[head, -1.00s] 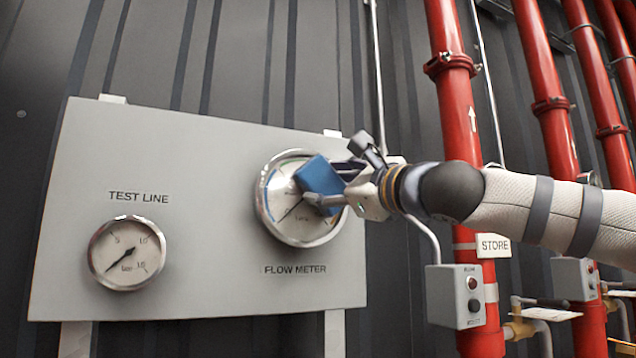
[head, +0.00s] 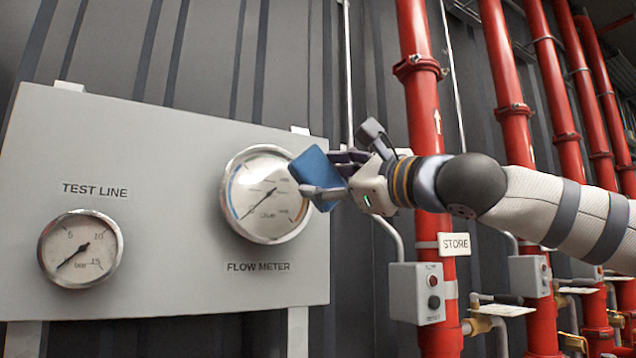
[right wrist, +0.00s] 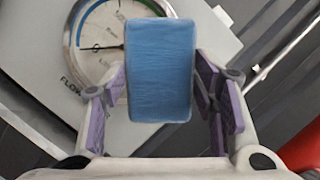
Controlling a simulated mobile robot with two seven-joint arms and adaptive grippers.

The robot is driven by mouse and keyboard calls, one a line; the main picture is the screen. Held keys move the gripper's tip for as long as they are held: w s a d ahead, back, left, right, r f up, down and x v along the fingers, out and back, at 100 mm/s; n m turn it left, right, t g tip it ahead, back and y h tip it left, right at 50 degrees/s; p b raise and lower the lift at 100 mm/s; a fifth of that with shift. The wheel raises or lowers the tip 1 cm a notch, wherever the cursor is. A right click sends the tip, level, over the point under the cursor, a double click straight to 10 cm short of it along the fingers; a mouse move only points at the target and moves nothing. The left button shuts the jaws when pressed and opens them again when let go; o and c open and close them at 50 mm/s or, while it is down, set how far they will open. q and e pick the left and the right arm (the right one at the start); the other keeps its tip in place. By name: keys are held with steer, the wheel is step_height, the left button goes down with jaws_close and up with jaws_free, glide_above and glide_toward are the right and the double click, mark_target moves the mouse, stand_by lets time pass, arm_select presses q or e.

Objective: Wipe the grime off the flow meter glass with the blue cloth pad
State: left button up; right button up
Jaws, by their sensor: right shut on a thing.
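The flow meter (head: 262,205) is the larger round dial on the grey panel in the head view, above the label FLOW METER. Its glass shows no clear grime; the dial and needle are readable. It also shows partly behind the pad in the right wrist view (right wrist: 98,42). My right gripper (head: 335,178) is shut on the blue cloth pad (head: 318,174), at the right rim of the meter. The pad (right wrist: 160,70) sits between both fingers in the right wrist view. It covers the dial's right edge; whether it touches the glass I cannot tell. My left gripper is not in view.
The grey panel (head: 160,150) also bears the smaller TEST LINE gauge (head: 80,248). A thin grey conduit (head: 346,70) runs behind my gripper.

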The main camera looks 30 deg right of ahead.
steer(key=shift+s, duration=0.45)
steer(key=shift+s, duration=0.1)
steer(key=shift+s, duration=1.35)
